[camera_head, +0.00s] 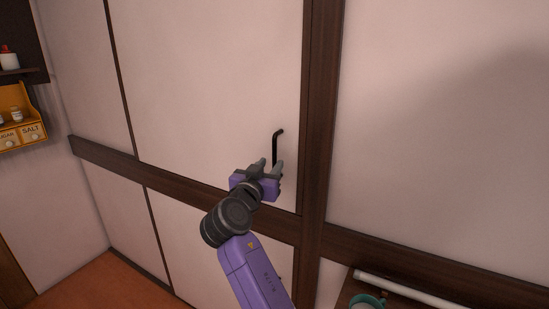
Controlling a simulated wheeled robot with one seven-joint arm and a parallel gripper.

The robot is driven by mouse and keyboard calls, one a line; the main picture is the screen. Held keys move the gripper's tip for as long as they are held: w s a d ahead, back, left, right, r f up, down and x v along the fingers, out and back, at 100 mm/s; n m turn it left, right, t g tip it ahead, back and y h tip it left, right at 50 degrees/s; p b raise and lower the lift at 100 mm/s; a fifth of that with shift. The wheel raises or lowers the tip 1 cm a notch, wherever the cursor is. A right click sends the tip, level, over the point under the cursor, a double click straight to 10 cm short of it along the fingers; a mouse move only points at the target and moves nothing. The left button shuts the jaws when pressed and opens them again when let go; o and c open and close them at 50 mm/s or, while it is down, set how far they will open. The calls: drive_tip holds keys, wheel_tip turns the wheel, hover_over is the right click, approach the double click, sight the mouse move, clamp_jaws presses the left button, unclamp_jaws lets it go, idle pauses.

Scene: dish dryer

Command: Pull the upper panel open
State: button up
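The upper panel (210,80) is a large pale panel with dark wood framing, and it looks shut. A thin black vertical handle (275,147) is on its right side, near the dark post. My gripper (271,165) is at the handle's lower part, with its fingers pointing up toward the panel. The fingers are apart, one to the left and one to the right of the handle in the picture. The handle's lower end is hidden behind the gripper. I cannot tell whether the fingers touch the handle.
A dark wood rail (182,181) runs under the panel and a dark post (322,110) stands right of it. A yellow spice rack (20,117) hangs on the left wall. At the lower right are a teal cup (367,301) and a white bar (410,289).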

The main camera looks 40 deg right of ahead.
sight(274, 160)
drive_tip(key=shift+p+x, duration=0.4)
drive_tip(key=shift+x, duration=1.9)
clamp_jaws()
